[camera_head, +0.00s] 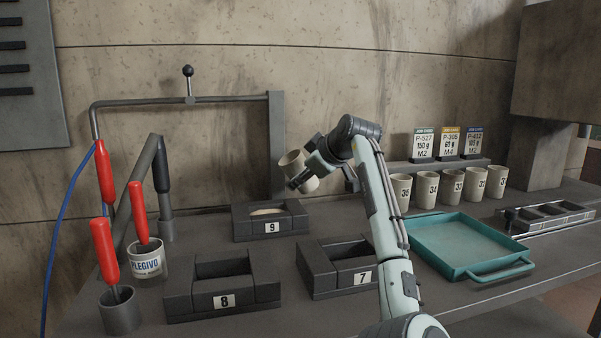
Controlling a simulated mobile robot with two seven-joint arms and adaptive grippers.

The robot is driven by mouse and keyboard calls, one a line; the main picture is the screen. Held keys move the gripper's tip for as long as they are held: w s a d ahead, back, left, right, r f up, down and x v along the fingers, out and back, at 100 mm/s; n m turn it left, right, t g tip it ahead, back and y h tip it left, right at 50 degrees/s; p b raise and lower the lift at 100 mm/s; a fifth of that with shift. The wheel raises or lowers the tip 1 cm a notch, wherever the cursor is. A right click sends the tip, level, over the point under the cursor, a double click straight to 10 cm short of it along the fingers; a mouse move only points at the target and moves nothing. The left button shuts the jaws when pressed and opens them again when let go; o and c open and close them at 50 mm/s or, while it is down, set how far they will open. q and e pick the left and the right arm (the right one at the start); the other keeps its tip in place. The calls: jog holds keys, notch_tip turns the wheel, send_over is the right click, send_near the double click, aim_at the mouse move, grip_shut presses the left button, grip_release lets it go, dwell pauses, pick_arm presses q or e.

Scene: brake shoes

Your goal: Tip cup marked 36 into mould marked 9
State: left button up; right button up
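A pale cup (296,165) hangs tilted in my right gripper (306,166), whose fingers are closed around it. Its mouth points towards the upper left; no number shows on its visible side. The cup is above and slightly right of the mould marked 9 (241,231), a dark open box near the wall. A pale, flat heap of material (267,212) lies inside this mould. No stream of material is visible between cup and mould. My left gripper is not in view.
Moulds marked 8 (177,300) and 7 (313,277) stand in front. Several numbered cups (426,190) line the right back beside a teal tray (425,249). Red-handled tools (139,212) in pots and a metal bar frame (235,98) stand left.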

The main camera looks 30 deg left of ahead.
pick_arm(q)
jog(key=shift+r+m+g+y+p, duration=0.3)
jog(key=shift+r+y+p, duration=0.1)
jog(key=shift+p, duration=0.4)
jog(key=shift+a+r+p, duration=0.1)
jog(key=shift+p, duration=0.2)
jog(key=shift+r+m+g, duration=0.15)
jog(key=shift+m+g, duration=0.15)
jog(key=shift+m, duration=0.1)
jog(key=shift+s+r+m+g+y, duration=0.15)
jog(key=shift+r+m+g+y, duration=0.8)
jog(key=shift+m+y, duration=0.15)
pick_arm(e)
jog(key=s+f, duration=0.3)
jog(key=f, duration=0.4)
jog(key=shift+s+d+g, duration=0.25)
jog(key=shift+d+g, duration=0.15)
jog(key=shift+d, duration=0.05)
jog(key=shift+d, duration=0.1)
